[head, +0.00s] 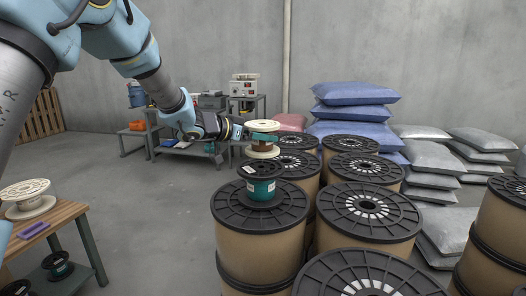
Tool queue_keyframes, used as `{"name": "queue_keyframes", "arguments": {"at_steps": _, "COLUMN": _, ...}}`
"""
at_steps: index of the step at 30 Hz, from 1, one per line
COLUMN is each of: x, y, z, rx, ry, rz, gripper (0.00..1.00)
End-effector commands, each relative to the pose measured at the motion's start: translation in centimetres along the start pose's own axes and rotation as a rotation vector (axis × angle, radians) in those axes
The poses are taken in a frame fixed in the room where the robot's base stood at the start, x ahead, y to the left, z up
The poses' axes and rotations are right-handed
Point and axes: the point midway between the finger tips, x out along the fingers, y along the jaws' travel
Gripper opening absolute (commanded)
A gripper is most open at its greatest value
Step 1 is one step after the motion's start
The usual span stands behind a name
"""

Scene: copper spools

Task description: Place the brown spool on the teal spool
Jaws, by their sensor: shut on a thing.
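The brown spool (263,139), with cream flanges, is held upright by my gripper (247,133), which reaches in from the left. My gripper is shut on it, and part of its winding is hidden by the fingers. The teal spool (262,190), with black flanges, stands upright on a large black-topped drum (232,215). The brown spool appears right above the teal spool's top flange. I cannot tell whether the two touch.
Several more black-topped drums (368,212) stand close together to the right. A wooden table (68,213) at left holds a cream spool (27,197) and a purple block (33,230). Blue sacks (352,115) and grey sacks (430,178) lie behind. Open floor is at centre left.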

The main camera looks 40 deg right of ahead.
Motion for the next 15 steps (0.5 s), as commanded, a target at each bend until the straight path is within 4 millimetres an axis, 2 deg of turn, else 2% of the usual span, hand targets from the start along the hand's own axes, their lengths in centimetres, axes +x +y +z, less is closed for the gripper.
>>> {"name": "queue_keyframes", "arguments": {"at_steps": 10, "x": 1.1, "y": 0.0, "z": 3.6, "rx": -0.002, "ry": 0.001, "rz": 0.001, "gripper": 0.00}}
{"name": "queue_keyframes", "arguments": {"at_steps": 15, "x": 1.3, "y": 0.0, "z": 4.1, "rx": 0.002, "ry": 0.003, "rz": 0.000, "gripper": 0.00}}
